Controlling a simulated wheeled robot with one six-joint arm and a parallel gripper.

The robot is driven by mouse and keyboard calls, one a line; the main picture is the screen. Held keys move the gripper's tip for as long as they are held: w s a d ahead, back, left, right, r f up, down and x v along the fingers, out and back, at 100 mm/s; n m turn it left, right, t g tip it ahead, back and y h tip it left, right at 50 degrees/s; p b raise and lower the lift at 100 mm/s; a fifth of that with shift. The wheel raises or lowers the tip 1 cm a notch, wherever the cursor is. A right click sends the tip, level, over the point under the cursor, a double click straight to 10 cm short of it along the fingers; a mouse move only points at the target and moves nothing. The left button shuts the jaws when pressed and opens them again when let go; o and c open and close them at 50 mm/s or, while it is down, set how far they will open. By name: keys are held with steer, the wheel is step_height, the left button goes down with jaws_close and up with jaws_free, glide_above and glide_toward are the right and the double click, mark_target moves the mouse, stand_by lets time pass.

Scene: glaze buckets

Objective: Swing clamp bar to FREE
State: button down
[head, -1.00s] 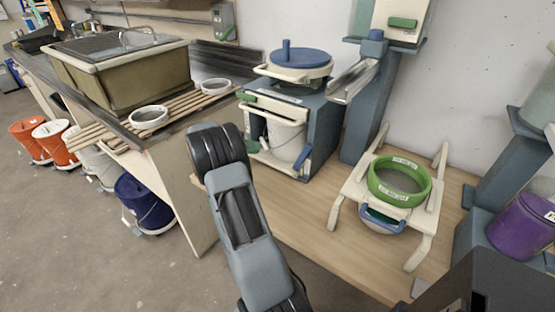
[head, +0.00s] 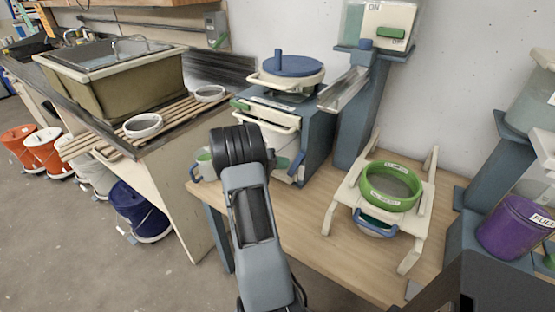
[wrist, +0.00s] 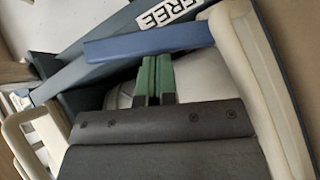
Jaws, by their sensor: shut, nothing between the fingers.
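The blue clamp bar (wrist: 150,42) crosses the upper middle of the wrist view. A blue-grey strip with a FREE label (wrist: 170,14) lies just behind and above it. My gripper (wrist: 154,62) has its green fingers together with nothing between them. Their tips are just below the bar in the picture; I cannot tell whether they touch it. In the head view a small blue bar (head: 297,164) shows at the front right of the blue-grey cabinet (head: 318,135). My arm hides my gripper there and covers part of the white bucket (head: 281,161).
A cream rail (wrist: 250,60) runs close on the right of my fingers. A cream loop (wrist: 30,130) is at the left. The cabinet carries a blue-lidded pot (head: 292,68). Bare tabletop lies between.

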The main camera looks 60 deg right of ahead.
steer(key=shift+s, duration=0.1)
stand_by(0.3)
steer(key=s+f+b, duration=0.1)
steer(key=b, duration=0.3)
steer(key=shift+f, duration=0.4)
steer(key=shift+s+b, duration=0.15)
steer(key=shift+b, duration=0.25)
steer(key=shift+s+r, duration=0.1)
steer(key=shift+r, duration=0.1)
